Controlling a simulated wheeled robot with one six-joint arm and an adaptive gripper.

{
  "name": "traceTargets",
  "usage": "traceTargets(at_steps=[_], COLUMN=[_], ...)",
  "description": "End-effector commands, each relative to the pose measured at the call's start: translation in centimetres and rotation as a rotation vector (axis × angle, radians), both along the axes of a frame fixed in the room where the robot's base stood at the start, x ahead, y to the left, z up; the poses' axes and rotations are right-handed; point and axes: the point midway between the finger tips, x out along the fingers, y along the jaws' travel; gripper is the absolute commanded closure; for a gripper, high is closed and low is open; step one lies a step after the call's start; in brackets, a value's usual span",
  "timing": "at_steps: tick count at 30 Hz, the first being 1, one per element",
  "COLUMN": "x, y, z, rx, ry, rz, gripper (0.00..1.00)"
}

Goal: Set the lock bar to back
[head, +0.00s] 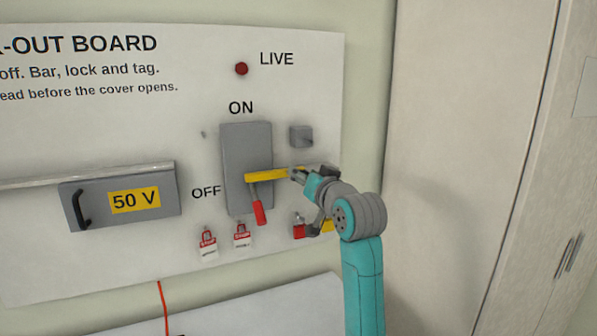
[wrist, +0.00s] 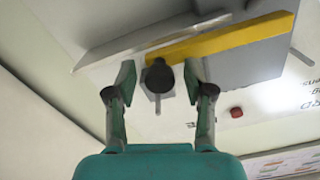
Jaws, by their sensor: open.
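The yellow lock bar (head: 264,176) lies nearly level across the front of the grey switch box (head: 243,140), its right end at my gripper (head: 299,175). The switch handle with its red grip (head: 259,212) points down, beside OFF. In the wrist view the lock bar (wrist: 225,40) runs up to the right, and a dark round knob (wrist: 158,76) shows at its near end. My gripper (wrist: 159,80) is open there, with one finger on each side of the knob. I cannot tell whether either finger touches it.
A grey block (head: 301,136) sits on the board above my gripper. The LIVE lamp (head: 241,69) is dark red. A pale cabinet (head: 480,150) stands right.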

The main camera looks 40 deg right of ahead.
Motion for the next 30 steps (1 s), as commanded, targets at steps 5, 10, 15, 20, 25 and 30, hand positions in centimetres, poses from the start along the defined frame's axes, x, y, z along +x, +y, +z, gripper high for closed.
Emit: traceTargets(at_steps=[5, 10, 15, 20, 25, 30], x=[0.0, 0.0, 0.0, 0.0, -0.6, -1.4], y=[0.0, 0.0, 0.0, -0.1, -2.1, -4.9], z=[0.0, 0.0, 0.0, 0.0, 0.0, -0.1], rx=[0.000, 0.000, 0.000, 0.000, 0.000, 0.001], ry=[0.000, 0.000, 0.000, 0.000, 0.001, 0.002], rz=[0.000, 0.000, 0.000, 0.000, -0.004, -0.003], gripper=[0.47, 0.70, 1.00, 1.00, 1.00, 1.00])
